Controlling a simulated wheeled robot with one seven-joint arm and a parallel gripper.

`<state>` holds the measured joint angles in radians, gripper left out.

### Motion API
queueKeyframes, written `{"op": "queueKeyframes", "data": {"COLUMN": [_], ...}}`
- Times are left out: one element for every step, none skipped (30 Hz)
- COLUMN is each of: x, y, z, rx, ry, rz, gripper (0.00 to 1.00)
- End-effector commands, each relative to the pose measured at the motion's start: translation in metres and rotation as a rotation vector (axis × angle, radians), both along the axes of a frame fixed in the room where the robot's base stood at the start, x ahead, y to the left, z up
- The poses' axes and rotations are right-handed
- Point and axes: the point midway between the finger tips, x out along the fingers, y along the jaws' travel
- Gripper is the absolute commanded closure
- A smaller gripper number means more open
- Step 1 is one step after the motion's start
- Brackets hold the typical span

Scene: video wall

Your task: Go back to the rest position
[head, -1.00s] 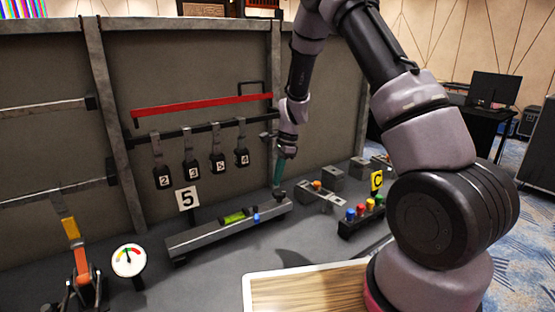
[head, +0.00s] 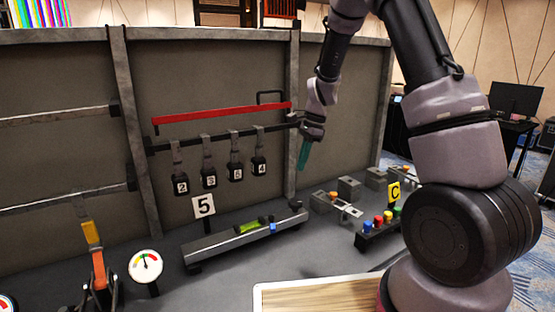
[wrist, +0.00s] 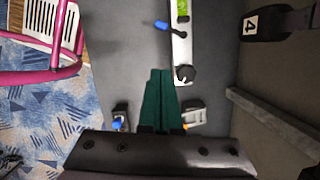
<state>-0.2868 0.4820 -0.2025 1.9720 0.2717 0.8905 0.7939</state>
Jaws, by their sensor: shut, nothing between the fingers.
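My gripper (head: 303,165) hangs fingers-down in front of the dark back panel, just right of the row of numbered tags. Its teal fingers are together with nothing between them. In the wrist view my gripper (wrist: 161,75) shows as two green fingers lying side by side, shut and empty. Below it in the head view is the grey bar (head: 240,238) with a green level and a blue lever. The fingertips are above the bar's right-end knob (head: 295,204) and apart from it. In the wrist view the bar (wrist: 181,45) lies just beyond the fingertips.
Black tags (head: 209,181) hang from a rail under a red bar (head: 220,113). Grey blocks (head: 348,188) and a box with coloured buttons (head: 378,235) stand to the right. A dial (head: 146,266) and orange-handled clamp (head: 98,270) stand left. A wooden board (head: 320,295) is in front.

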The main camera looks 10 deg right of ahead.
Motion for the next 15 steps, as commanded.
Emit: {"op": "queueKeyframes", "data": {"x": [-0.003, -0.006, -0.011, -0.015, -0.020, -0.026, -0.032, -0.037, -0.045, -0.051, -0.058, -0.066, -0.073, -0.080, -0.090], "y": [-0.003, -0.005, -0.008, -0.010, -0.013, -0.016, -0.018, -0.021, -0.024, -0.027, -0.029, -0.033, -0.035, -0.037, -0.041], "z": [0.017, 0.028, 0.043, 0.054, 0.066, 0.081, 0.092, 0.103, 0.116, 0.126, 0.135, 0.148, 0.156, 0.165, 0.175], "rx": [0.009, 0.013, 0.019, 0.022, 0.025, 0.028, 0.028, 0.028, 0.028, 0.025, 0.022, 0.018, 0.014, 0.008, -0.001], "ry": [-0.029, -0.047, -0.074, -0.097, -0.118, -0.150, -0.172, -0.196, -0.226, -0.249, -0.272, -0.304, -0.326, -0.350, -0.379], "rz": [0.018, 0.035, 0.062, 0.082, 0.103, 0.135, 0.158, 0.180, 0.208, 0.232, 0.256, 0.285, 0.307, 0.331, 0.361], "gripper": [1.00, 1.00, 1.00, 1.00, 1.00, 1.00, 1.00, 1.00, 1.00, 1.00, 1.00, 1.00, 1.00, 1.00, 1.00]}}
